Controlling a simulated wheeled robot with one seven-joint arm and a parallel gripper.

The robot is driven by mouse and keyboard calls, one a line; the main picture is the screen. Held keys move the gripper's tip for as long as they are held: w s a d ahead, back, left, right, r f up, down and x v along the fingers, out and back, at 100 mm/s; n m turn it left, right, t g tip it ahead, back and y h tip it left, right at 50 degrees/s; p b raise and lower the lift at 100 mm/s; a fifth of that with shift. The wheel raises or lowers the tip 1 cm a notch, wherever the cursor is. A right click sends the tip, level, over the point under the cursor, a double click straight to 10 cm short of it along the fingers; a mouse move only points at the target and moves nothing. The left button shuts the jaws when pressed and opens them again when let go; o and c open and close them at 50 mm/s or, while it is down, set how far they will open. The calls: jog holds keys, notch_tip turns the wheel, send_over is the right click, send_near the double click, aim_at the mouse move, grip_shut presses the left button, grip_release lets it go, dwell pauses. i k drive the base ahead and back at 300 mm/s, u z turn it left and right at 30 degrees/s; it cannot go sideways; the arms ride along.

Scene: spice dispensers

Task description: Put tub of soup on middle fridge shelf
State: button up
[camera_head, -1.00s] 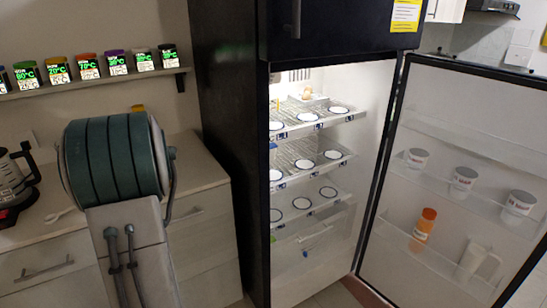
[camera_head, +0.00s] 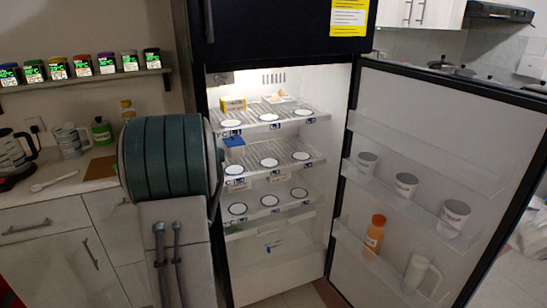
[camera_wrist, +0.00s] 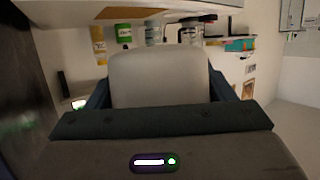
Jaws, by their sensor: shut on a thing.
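In the wrist view my gripper (camera_wrist: 160,100) is shut on a pale, rounded tub (camera_wrist: 160,78), with a dark finger on each side of it. No label shows on the tub, so I cannot confirm that it is the soup. In the head view my arm hides the gripper and the tub. The fridge stands open right of my arm. Its middle shelf (camera_head: 285,172) carries three white round markers in a row along the front, with no tub on them. A blue item (camera_head: 234,141) shows at the left, above this shelf.
The top shelf holds a yellow box (camera_head: 233,104) and eggs (camera_head: 277,97). The open fridge door (camera_head: 440,130) stands at the right, with white tubs (camera_head: 406,184), an orange bottle (camera_head: 375,232) and a white jug (camera_head: 416,272). A counter with a kettle (camera_head: 14,150) is at the left.

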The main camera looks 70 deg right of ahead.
aim_at(268, 160)
jog(key=z, duration=1.9)
jog(key=i, duration=0.55)
